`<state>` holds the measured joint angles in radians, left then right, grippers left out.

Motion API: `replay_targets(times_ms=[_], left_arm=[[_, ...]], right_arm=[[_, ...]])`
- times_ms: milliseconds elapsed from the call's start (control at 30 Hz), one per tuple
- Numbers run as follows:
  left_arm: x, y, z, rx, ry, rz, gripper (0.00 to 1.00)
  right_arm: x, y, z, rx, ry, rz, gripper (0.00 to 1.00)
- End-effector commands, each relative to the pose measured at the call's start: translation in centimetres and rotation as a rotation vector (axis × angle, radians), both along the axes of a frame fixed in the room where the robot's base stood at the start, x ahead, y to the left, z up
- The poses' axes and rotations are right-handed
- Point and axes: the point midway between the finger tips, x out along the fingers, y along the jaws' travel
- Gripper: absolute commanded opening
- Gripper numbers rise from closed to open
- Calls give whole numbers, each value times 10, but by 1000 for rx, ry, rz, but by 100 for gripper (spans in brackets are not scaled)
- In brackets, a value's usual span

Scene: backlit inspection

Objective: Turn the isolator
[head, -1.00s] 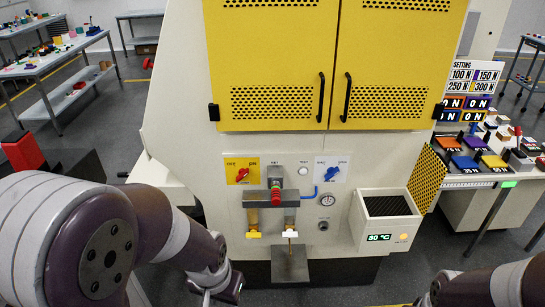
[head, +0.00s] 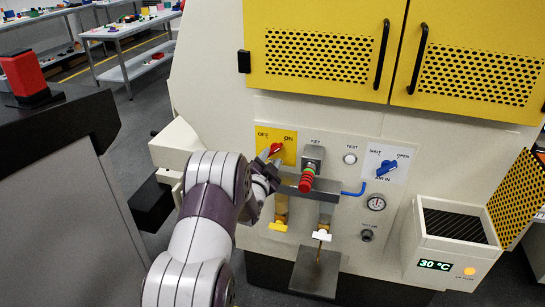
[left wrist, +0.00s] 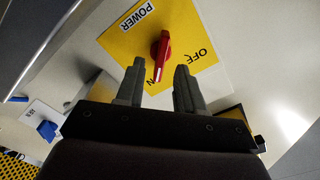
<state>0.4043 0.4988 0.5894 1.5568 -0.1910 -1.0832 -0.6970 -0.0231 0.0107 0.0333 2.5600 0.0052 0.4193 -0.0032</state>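The isolator is a red rotary handle (head: 275,149) on a yellow plate (head: 262,139) marked OFF on the left and ON on the right in the head view. In the left wrist view the red handle (left wrist: 160,57) stands just beyond the fingertips, and its white-marked end points toward the partly hidden ON. My left gripper (head: 267,165) is at the plate, just below the handle. My right gripper is not in view.
Right of the plate are a KEY switch with a red ringed part (head: 307,178), a TEST button (head: 350,158) and a blue SHUT/OPEN handle (head: 386,168). A grey bar (head: 330,192) crosses below. Yellow cabinet doors (head: 330,50) are above. A dark bench (head: 60,125) stands at left.

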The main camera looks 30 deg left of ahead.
Motion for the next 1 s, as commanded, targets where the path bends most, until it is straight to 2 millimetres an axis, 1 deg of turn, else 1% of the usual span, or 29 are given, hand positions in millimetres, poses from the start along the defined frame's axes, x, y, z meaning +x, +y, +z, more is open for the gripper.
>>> replay_targets(times_ms=[33,100,200,300,500,533,567,600,633,1000], left_arm=[[8,2,0,0,-1,-1,37],[17,4,-1,-1,0,0,37],[25,6,-1,-2,1,0,37],[28,7,0,-2,0,0,37],[28,7,0,-2,0,0,37],[28,7,0,-2,0,1,31],[28,7,0,-2,1,0,21],[28,7,0,-2,1,0,8],[28,7,0,-2,1,0,0],[28,7,-1,-29,-6,0,0]], right_arm=[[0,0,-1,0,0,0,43],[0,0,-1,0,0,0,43],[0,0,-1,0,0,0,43],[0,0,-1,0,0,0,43],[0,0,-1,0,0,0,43],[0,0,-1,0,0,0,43],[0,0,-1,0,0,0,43],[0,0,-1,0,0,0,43],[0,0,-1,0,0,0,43],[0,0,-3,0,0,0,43]])
